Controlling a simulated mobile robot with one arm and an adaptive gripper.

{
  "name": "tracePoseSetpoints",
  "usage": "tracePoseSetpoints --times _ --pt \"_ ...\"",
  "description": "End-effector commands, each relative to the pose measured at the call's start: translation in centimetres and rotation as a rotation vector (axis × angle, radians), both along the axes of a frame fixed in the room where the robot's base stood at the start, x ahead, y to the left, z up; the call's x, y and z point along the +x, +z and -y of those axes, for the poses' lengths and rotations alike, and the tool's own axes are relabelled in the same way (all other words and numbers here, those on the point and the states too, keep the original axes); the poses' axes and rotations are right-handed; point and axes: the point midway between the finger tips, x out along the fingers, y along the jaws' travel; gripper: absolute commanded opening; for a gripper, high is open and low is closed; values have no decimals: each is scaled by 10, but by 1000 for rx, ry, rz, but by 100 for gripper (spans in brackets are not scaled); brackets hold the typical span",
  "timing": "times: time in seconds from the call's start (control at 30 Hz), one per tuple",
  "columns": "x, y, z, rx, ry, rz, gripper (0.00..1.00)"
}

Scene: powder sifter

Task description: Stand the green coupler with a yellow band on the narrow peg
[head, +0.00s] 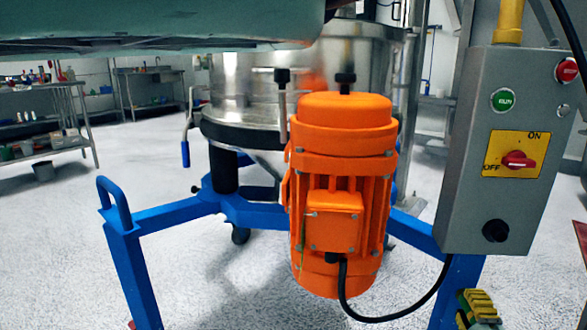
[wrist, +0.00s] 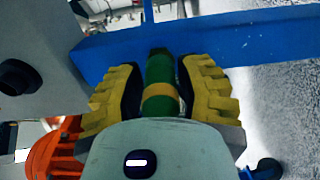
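The green coupler (wrist: 160,70) with its yellow band (wrist: 160,100) is between the two yellow fingers of my gripper (wrist: 159,88) in the wrist view. The black finger pads lie against both of its sides, so my gripper appears shut on it. Its far end is dark and points toward a blue beam; I cannot tell whether it touches the beam. In the head view, yellow and green parts of my gripper and the coupler (head: 478,308) show at the lower right edge, partly cut off. I cannot make out the narrow peg in either view.
A blue frame (head: 165,216) carries a large orange motor (head: 343,200) and a steel sifter drum (head: 245,90). A grey control box (head: 470,190) stands at the right, above my gripper. A black cable (head: 385,318) hangs below the motor. The blue beam (wrist: 220,40) crosses the wrist view.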

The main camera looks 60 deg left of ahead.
Motion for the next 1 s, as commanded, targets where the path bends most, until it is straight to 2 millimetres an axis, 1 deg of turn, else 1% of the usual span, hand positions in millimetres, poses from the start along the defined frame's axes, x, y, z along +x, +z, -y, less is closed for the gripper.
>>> tracePoseSetpoints --times 0.03,0.3,0.73,1.0 --pt "0 6 -4 11 9 11 28" --pt "0 7 -4 11 9 11 0" --pt "0 7 -3 13 9 12 0" --pt "-6 8 5 14 8 13 0"
